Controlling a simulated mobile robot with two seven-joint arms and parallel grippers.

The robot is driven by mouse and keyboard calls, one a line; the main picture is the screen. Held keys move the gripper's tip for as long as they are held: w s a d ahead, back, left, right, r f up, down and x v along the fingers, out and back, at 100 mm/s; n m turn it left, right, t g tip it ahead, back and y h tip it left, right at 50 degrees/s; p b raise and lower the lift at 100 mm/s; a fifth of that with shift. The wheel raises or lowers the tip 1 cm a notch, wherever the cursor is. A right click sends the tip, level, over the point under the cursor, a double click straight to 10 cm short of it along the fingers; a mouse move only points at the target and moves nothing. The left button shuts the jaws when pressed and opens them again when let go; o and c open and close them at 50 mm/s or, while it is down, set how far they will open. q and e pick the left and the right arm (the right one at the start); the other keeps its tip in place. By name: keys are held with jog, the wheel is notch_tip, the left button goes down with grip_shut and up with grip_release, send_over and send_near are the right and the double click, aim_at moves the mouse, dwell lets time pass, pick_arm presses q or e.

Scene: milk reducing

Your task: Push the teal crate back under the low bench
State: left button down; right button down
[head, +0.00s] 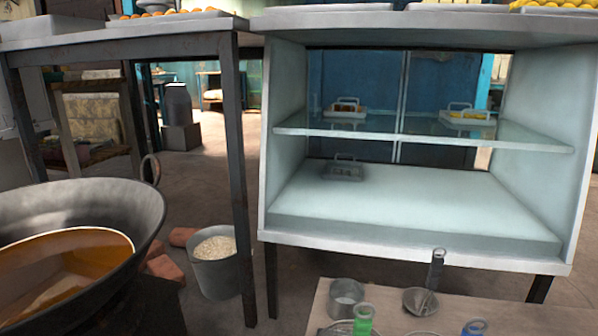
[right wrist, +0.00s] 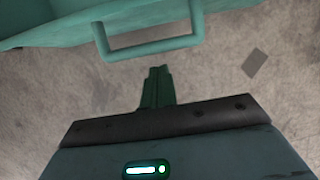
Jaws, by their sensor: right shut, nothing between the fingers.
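The teal crate (right wrist: 60,28) shows in part along the top of the right wrist view, with a squared loop handle (right wrist: 150,46) sticking out toward me. My right gripper (right wrist: 158,70) is shut and empty, its green fingers just short of the handle and apart from it in the picture. The crate is not visible in the head view. A low, pale table or bench (head: 386,296) stands at the bottom right of the head view, cut off by the frame; I cannot tell whether the crate is beneath it. My left gripper is not in view.
Small metal pots (head: 345,296) and bottles stand on the low bench. Behind it is a white glass-shelved cabinet (head: 420,245). Concrete floor (right wrist: 290,100) shows around the gripper, with a dark flat patch.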

jog(key=shift+w+d+b, duration=0.2)
jog(key=shift+w+b, duration=0.05)
jog(key=shift+w, duration=0.65)
jog(key=shift+w+d+b, duration=0.2)
jog(key=shift+w+b, duration=0.05)
jog(key=shift+w, duration=0.6)
jog(key=shift+w+d+b, duration=0.2)
jog(key=shift+w+b, duration=0.2)
jog(key=shift+w, duration=0.5)
jog(key=shift+w+d+b, duration=0.2)
jog(key=shift+w+b, duration=0.15)
jog(key=shift+w, duration=0.55)
jog(key=shift+w+d+b, duration=0.2)
jog(key=shift+w+b, duration=0.2)
jog(key=shift+w, duration=0.5)
jog(key=s+p, duration=0.3)
jog(key=s+a+r+p, duration=0.1)
jog(key=s, duration=0.1)
jog(key=shift+r+p, duration=0.1)
jog(key=shift+p, duration=0.25)
jog(key=s+p, duration=0.2)
jog(key=s, duration=0.1)
jog(key=s+a+p, duration=0.1)
jog(key=s, duration=0.1)
jog(key=shift+a+r, duration=0.1)
jog(key=shift+r, duration=0.3)
